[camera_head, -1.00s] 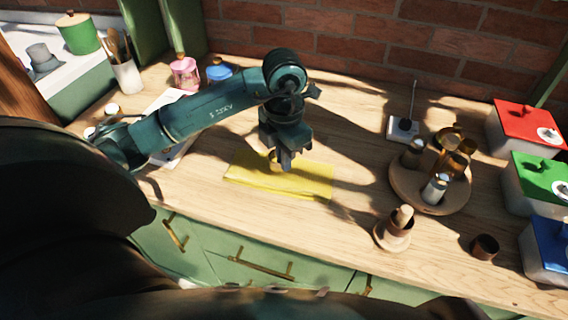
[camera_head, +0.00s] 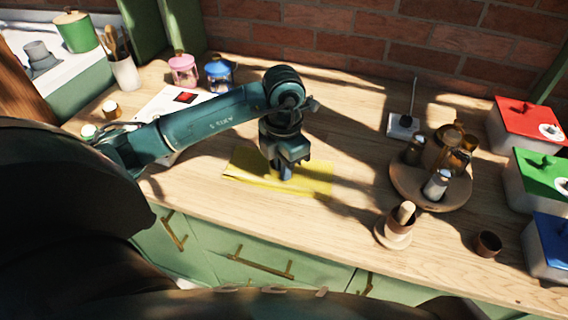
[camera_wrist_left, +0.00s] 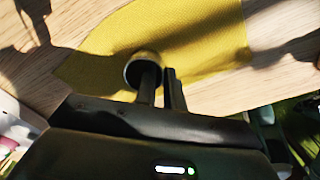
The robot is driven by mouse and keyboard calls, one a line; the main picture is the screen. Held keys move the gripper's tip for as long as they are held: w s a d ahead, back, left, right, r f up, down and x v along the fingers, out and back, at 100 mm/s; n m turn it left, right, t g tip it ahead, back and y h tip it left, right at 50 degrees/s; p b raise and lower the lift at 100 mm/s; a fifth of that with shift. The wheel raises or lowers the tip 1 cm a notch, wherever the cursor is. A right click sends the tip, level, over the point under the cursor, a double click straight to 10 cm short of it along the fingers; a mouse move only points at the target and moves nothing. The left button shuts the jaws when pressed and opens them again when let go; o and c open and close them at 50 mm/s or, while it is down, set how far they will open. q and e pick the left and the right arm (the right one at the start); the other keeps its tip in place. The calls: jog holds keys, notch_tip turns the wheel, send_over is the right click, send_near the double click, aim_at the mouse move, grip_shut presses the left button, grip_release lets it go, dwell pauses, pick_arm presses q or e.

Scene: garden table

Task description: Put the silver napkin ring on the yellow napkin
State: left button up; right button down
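The yellow napkin (camera_head: 310,182) lies flat on the wooden table, and it fills the middle of the left wrist view (camera_wrist_left: 205,50). My left gripper (camera_head: 285,176) points down over the napkin. In the left wrist view its two fingers (camera_wrist_left: 164,75) are close together, with the wall of the napkin ring (camera_wrist_left: 143,58) between them; one finger appears to sit inside the ring. The ring looks silver with a yellowish tint and is at or just above the cloth; I cannot tell if it touches. My right gripper is not in view.
A round wooden tray (camera_head: 400,190) with shakers and amber glassware stands right of the napkin. A small cup on a saucer (camera_head: 383,238) and a brown cup (camera_head: 488,244) stand near the front edge. Lidded boxes line the right.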

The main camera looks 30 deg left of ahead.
pick_arm(q)
jog(key=o, duration=0.3)
jog(key=shift+r, duration=0.1)
jog(key=shift+w+r+p, duration=0.1)
jog(key=shift+r+p, duration=0.15)
jog(key=shift+p, duration=0.05)
notch_tip(320, 180, up, 13)
jog(key=shift+f+p, duration=0.15)
jog(key=shift+p, duration=0.45)
